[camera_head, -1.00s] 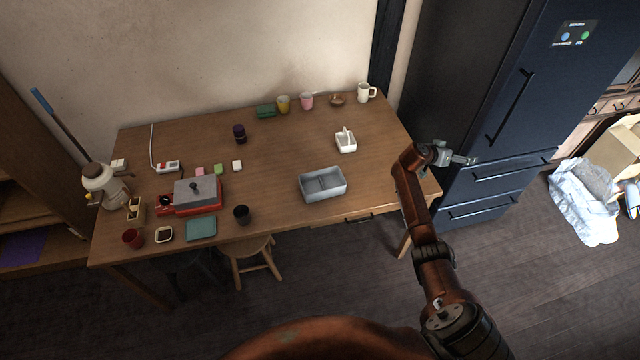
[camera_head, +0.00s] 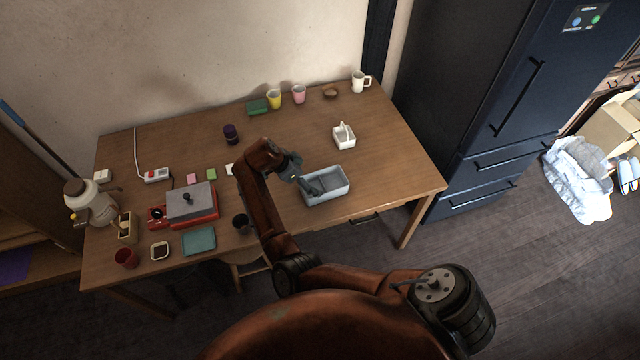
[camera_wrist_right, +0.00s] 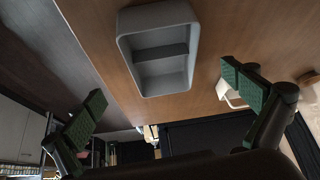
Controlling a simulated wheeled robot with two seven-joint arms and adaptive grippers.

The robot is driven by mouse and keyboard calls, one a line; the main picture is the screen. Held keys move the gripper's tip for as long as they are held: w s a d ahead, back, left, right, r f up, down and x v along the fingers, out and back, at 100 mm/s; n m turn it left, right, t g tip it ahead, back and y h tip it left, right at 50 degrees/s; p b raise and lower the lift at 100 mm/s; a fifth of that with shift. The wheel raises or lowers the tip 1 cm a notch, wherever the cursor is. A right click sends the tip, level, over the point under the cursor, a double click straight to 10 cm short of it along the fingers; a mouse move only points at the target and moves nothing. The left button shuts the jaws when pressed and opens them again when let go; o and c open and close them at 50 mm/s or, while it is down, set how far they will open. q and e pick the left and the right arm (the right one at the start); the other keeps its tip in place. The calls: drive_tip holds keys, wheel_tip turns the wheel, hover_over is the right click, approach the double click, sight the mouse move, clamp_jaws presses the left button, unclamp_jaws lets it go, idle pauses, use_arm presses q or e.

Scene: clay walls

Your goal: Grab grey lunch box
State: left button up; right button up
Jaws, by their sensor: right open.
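The grey lunch box (camera_head: 337,190) is an open rectangular tray with a divider, lying near the front edge of the wooden table. In the right wrist view the grey lunch box (camera_wrist_right: 133,22) is upper centre, beyond the fingers. My right gripper (camera_head: 309,188) reaches in from the left of the box; its fingertips overlap the box's left side in the head view, and I cannot tell if they touch. In the right wrist view the right gripper's green-padded fingers (camera_wrist_right: 168,95) are wide apart with nothing between them. My left gripper is not in view.
A white handled caddy (camera_head: 344,138) stands behind the box. Cups (camera_head: 298,94) line the back edge. A dark fridge (camera_head: 480,100) stands right. Table right of the box is clear.

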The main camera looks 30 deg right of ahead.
sight(321, 181)
drive_tip(key=x, duration=0.2)
drive_tip(key=shift+s+d+f, duration=0.1)
drive_tip(key=shift+d+f, duration=0.1)
drive_tip(key=shift+d, duration=0.2)
drive_tip(key=x, duration=0.4)
drive_tip(key=shift+d, duration=0.4)
drive_tip(key=shift+d+f, duration=0.1)
drive_tip(key=shift+f, duration=0.05)
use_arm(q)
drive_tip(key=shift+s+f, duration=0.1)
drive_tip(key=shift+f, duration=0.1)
use_arm(e)
drive_tip(key=shift+c, duration=0.6)
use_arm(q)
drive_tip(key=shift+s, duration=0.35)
use_arm(e)
drive_tip(key=c, duration=1.2)
